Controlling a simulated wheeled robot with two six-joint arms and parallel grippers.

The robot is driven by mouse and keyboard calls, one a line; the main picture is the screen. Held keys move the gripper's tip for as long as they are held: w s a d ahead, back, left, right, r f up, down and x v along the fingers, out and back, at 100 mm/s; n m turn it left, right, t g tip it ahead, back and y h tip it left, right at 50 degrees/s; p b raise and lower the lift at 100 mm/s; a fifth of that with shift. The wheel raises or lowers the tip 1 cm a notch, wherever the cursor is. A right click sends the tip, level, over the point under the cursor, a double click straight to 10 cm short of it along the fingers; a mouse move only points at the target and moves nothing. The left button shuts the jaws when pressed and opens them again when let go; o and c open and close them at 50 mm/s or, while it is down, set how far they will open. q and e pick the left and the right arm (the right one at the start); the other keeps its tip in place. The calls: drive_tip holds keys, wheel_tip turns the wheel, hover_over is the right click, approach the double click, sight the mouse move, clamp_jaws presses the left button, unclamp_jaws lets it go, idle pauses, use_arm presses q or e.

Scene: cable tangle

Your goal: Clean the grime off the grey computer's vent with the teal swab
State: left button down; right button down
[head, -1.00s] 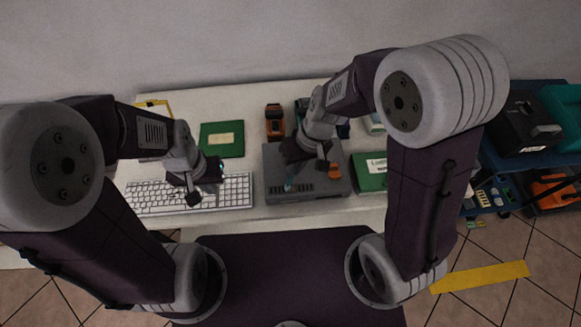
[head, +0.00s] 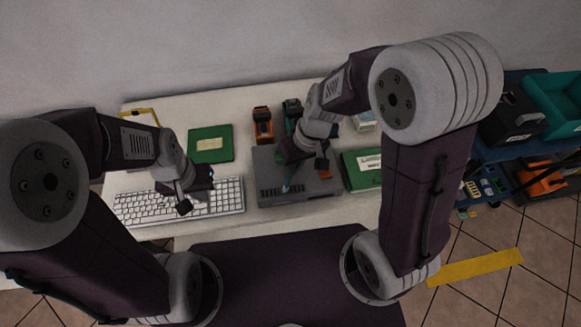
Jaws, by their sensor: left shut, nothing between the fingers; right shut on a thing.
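The grey computer (head: 322,188) lies flat at the middle of the table's front part. Its dark slotted vent (head: 268,190) shows at the left of its front part; grime on it is too small to make out. My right gripper (head: 292,177) is over the computer, shut on the teal swab (head: 287,186). The swab points down at the computer's top just right of the vent slots; I cannot tell whether its tip touches. My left gripper (head: 190,200) is shut and empty above the white keyboard.
The keyboard (head: 135,207) lies left of the computer. Green boxes (head: 210,143) (head: 362,172) lie behind the keyboard and right of the computer. An orange-black tool (head: 262,125) stands behind the computer. A blue shelf cart (head: 520,150) stands at the right.

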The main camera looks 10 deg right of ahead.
drive_tip(key=shift+d+f, duration=0.1)
drive_tip(key=shift+d, duration=0.55)
drive_tip(key=shift+d, duration=0.15)
drive_tip(key=shift+w+d+b, duration=0.1)
drive_tip(key=shift+d+b, duration=0.2)
drive_tip(key=shift+d, duration=0.35)
drive_tip(key=shift+d, duration=0.1)
drive_tip(key=shift+d, duration=0.5)
drive_tip(key=shift+d, duration=0.15)
